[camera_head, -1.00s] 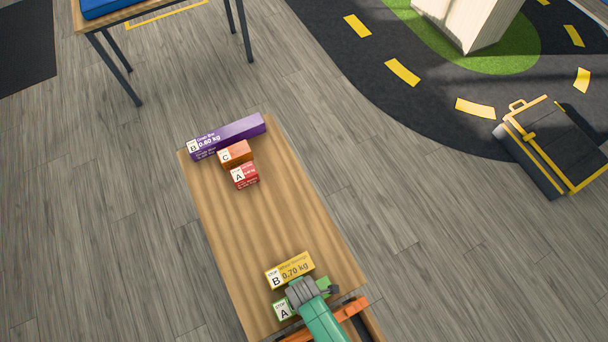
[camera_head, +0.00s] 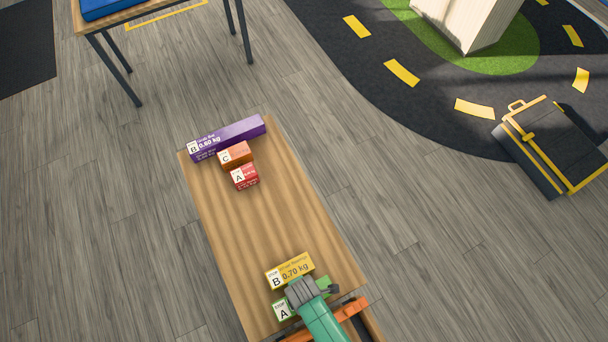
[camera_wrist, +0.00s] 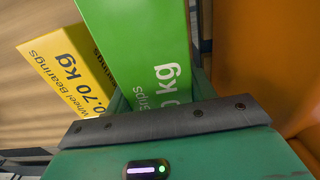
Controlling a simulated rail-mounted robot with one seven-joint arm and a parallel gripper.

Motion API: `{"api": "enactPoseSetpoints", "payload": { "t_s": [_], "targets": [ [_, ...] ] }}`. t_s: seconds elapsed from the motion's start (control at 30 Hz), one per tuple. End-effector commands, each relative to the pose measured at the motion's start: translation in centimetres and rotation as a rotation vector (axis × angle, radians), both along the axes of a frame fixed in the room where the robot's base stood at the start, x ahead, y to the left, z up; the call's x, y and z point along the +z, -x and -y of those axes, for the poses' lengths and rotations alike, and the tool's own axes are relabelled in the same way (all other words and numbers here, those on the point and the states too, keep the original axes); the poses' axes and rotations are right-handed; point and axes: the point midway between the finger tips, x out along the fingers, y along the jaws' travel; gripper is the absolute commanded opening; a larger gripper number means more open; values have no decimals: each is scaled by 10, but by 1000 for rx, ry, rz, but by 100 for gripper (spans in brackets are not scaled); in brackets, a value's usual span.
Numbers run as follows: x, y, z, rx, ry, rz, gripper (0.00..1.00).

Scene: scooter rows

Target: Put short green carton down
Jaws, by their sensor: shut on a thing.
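The short green carton (camera_head: 283,311) is at the near end of the wooden bench, partly hidden under my arm in the head view. In the wrist view the green carton (camera_wrist: 140,50) is in my gripper (camera_wrist: 160,112), which is shut on it. My gripper also shows in the head view (camera_head: 312,291), seen from above. I cannot tell whether the carton touches the bench top. A yellow carton (camera_head: 290,270) marked B, 0.70 kg, stands just beyond the green one; it also shows at the left in the wrist view (camera_wrist: 62,75).
The wooden bench (camera_head: 255,225) has free room in its middle. A purple carton (camera_head: 228,138), an orange carton (camera_head: 236,154) and a red carton (camera_head: 245,177) are at its far end. An orange part (camera_head: 352,306) lies along the near end. A dark case (camera_head: 555,148) stands on the floor at right.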

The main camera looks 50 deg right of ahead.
Motion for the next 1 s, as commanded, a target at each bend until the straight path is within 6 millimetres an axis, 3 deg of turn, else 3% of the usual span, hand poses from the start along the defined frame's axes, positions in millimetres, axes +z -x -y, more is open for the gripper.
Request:
{"api": "enactPoseSetpoints", "payload": {
  "t_s": [0.1, 0.3, 0.83, 0.93, 1.0],
  "targets": [
    [34, 0, 0, 1, 1, 4, 23],
    [68, 0, 0, 0, 0, 1, 23],
    [75, -1, 0, -2, 0, 0, 23],
    [80, -12, 1, -31, 1, 4, 23],
    [89, -30, 1, -87, 1, 7, 23]
  ]
}}
